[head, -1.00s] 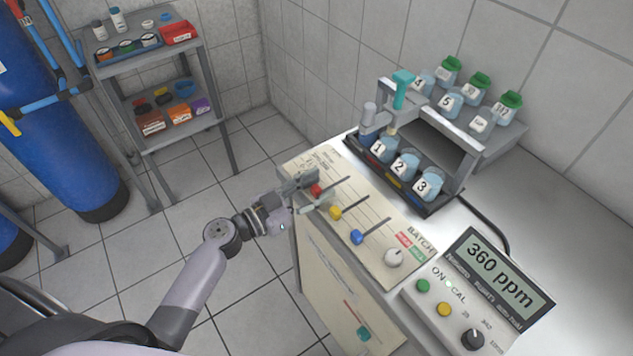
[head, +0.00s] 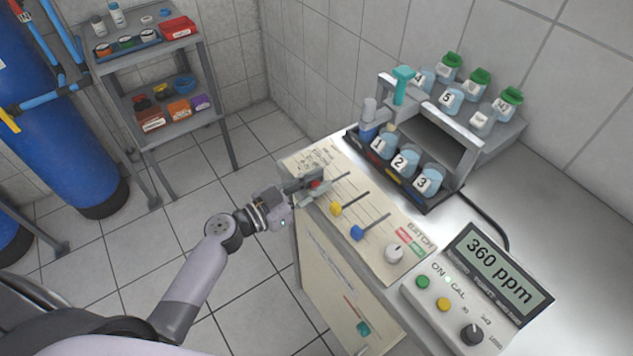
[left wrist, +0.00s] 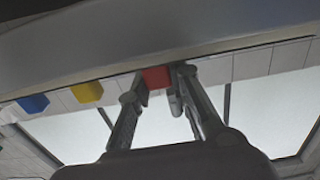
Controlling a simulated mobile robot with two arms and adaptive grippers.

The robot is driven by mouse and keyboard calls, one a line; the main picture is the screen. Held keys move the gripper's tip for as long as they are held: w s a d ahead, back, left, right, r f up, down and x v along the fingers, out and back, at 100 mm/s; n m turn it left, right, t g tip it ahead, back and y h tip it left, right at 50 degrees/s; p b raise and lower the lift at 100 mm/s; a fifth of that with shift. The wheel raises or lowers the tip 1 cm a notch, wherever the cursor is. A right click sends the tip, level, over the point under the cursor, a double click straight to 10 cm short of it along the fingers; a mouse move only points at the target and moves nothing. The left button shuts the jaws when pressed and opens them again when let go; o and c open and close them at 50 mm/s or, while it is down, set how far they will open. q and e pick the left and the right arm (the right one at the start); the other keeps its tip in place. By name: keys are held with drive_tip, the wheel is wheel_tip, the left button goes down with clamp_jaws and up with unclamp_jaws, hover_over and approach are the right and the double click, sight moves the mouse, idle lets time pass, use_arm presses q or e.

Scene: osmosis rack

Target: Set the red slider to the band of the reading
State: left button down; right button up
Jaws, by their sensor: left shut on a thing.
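The red slider (head: 315,183) is the leftmost of three knobs on the cream panel (head: 375,243). My left gripper (head: 312,188) is shut on it at the near end of its slot. In the left wrist view the red slider (left wrist: 156,77) sits between the fingers of my left gripper (left wrist: 160,85). The yellow slider (head: 336,208) and blue slider (head: 357,232) stand to its right. The meter display (head: 497,272) reads 360 ppm. The scale print by the red slot is too small to read. My right gripper is not in view.
A shelf (head: 200,60) and blue tanks stand at the left.

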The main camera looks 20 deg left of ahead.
sight(334, 181)
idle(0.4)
use_arm(q)
drive_tip(key=shift+w+d+f+b, duration=0.1)
drive_tip(key=shift+w+d+b, duration=0.15)
drive_tip(key=shift+w+b, duration=0.1)
drive_tip(key=b+x, duration=0.1)
drive_tip(key=x, duration=0.3)
drive_tip(key=shift+b, duration=0.3)
drive_tip(key=shift+s, duration=0.15)
drive_tip(key=c, duration=1.4)
unclamp_jaws()
drive_tip(key=shift+c, duration=0.2)
drive_tip(key=v, duration=1.2)
drive_tip(key=shift+a, duration=0.1)
